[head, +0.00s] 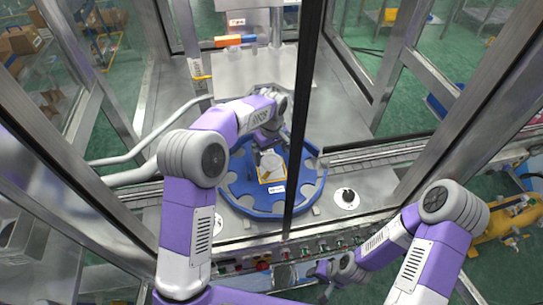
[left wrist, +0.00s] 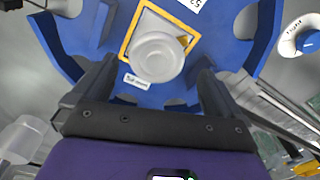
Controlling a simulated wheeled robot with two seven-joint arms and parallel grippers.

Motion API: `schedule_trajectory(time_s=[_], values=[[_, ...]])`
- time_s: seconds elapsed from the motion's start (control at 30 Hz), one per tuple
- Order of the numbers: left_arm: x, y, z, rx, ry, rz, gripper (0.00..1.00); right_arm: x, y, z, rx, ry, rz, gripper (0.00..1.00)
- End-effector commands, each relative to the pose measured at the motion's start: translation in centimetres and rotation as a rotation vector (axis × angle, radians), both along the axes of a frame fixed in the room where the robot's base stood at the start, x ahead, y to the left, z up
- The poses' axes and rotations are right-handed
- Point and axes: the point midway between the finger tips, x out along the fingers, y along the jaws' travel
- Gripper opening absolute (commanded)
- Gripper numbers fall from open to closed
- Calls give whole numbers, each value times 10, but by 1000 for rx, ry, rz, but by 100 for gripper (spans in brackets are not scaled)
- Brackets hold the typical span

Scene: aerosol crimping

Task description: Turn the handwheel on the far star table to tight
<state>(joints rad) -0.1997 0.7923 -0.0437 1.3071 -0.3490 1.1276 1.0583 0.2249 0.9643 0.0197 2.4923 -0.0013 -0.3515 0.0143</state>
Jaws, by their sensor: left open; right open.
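The blue star table (head: 309,190) lies flat inside the machine frame. At its middle is a pale round knob (head: 271,168), apparently the handwheel, on a yellow-edged square plate. In the left wrist view the knob (left wrist: 157,57) shows face-on, with a small yellow wedge at its right. My left gripper (head: 268,150) is over the table's middle, pointing down. Its open fingers (left wrist: 156,68) lie to either side of the knob, with gaps visible; their height over it is unclear. My right gripper (head: 326,278) is open and empty, low in front of the control panel.
A dark upright post (head: 303,110) crosses in front of the table. A button panel (head: 285,257) runs along the front. Metal frame posts stand both sides.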

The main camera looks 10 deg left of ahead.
Motion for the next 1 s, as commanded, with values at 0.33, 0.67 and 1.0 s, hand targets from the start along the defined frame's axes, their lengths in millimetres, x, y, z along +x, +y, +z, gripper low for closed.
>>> schedule_trajectory(time_s=[0.33, 0.67, 1.0], values=[[0, 0, -30, -1, 1, 1, 100, 1, 0, 0, 0, -2, -1, 43], [0, 0, -30, 0, 0, 1, 82, 1, 0, 0, 0, -2, -1, 43], [0, 0, -30, -1, 1, -3, 48, 1, 0, 0, 0, -2, -1, 43]])
